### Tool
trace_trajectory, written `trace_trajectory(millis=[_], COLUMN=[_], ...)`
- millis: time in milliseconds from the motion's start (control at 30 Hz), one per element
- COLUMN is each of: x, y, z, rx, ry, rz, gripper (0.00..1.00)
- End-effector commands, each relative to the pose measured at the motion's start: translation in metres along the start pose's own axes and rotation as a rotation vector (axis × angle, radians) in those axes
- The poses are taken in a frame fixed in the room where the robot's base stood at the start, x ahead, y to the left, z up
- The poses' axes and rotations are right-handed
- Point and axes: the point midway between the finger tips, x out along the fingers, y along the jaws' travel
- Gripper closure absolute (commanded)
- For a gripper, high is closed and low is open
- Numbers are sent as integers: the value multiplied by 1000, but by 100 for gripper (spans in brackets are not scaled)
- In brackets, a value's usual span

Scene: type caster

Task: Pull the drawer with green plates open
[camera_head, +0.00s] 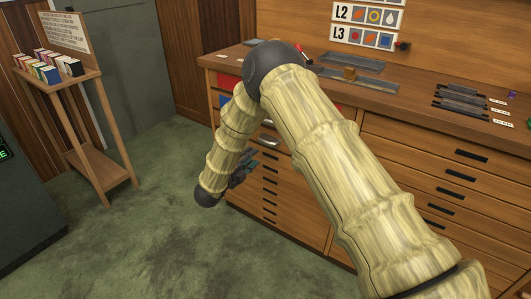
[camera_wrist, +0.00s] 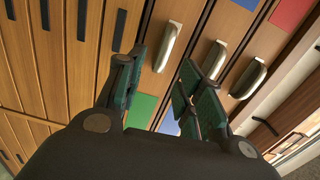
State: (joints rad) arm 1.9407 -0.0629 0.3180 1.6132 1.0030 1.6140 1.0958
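In the wrist view the cabinet front is turned, so its drawers run steeply. The drawer with green plates shows one green plate (camera_wrist: 140,109) and a pale bar handle (camera_wrist: 168,46); any other plate of it is out of view. My gripper (camera_wrist: 165,64) is open, with nothing between its pads that I can see gripped. The handle appears between the two fingertips in the picture; whether the fingers surround it or stand short of it, I cannot tell. In the head view my gripper (camera_head: 243,168) is beside the cabinet front, and my arm hides most of the drawer fronts there.
Next to the green drawer are a blue-plated drawer with its handle (camera_wrist: 214,60) and a red-plated one with its handle (camera_wrist: 248,78). Dark slot pulls (camera_wrist: 82,20) lie on the other side. A wooden stand (camera_head: 88,130) is at left; the green floor between is clear.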

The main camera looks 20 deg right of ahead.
Motion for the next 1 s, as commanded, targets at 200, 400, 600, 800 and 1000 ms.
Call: trace_trajectory(millis=[200,400,600,800,1000], x=[8,35,68,94,107], y=[-6,-6,-6,-6,-7], z=[3,2,1,0,0], rx=[49,48,46,46,45], ry=[32,30,31,29,29], rz=[-16,-16,-15,-14,-15], gripper=[63,63,63,63,63])
